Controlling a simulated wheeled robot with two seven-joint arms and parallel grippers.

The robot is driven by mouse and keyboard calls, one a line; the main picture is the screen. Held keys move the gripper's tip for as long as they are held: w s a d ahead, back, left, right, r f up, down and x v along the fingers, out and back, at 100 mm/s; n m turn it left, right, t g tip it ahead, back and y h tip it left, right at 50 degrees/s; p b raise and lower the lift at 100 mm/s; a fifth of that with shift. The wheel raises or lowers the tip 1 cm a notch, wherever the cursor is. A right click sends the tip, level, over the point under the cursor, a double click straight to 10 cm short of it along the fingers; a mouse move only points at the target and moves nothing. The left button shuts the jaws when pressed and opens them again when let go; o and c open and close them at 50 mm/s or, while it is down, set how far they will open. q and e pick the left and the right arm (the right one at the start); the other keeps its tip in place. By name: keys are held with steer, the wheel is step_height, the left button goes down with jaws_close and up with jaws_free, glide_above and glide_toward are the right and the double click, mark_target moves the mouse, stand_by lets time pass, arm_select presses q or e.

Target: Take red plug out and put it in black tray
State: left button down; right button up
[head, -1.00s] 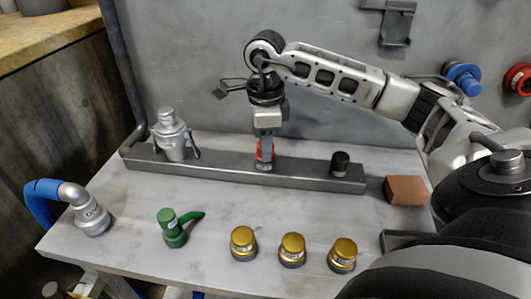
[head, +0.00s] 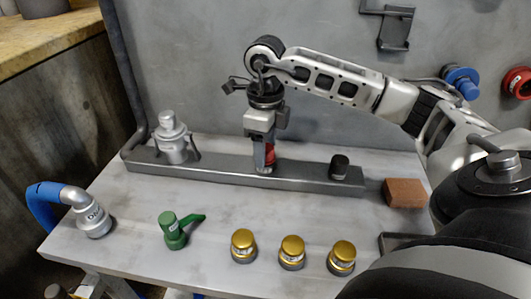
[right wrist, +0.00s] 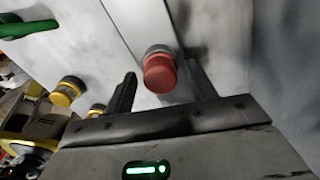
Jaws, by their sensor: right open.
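The red plug (head: 270,154) sits upright in the grey metal rail on the table, partly hidden by my right gripper (head: 263,157). In the right wrist view the red plug (right wrist: 161,75) appears between the two dark fingers of the right gripper (right wrist: 160,72), with a visible gap to each finger. The right gripper is open, points down and holds nothing. A dark tray edge (head: 398,240) shows at the right of the table; my own body hides most of it. My left gripper is not in view.
The rail (head: 315,177) also carries a silver fitting (head: 172,140) and a black plug (head: 339,166). Several gold-capped plugs (head: 292,252), a green fitting (head: 174,230) and a blue-and-silver elbow (head: 93,220) stand in front. A brown block (head: 405,192) lies at the right.

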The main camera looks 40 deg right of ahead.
steer(key=m+p, duration=0.1)
steer(key=m, duration=0.4)
steer(key=shift+m, duration=0.3)
steer(key=shift+r+m, duration=0.1)
steer(key=shift+m, duration=1)
steer(key=m+p, duration=0.1)
steer(key=m, duration=0.2)
steer(key=shift+m+p, duration=0.3)
steer(key=shift+m, duration=0.8)
steer(key=m, duration=0.3)
steer(key=c, duration=1.1)
steer(key=n, duration=0.4)
steer(key=shift+n, duration=0.7)
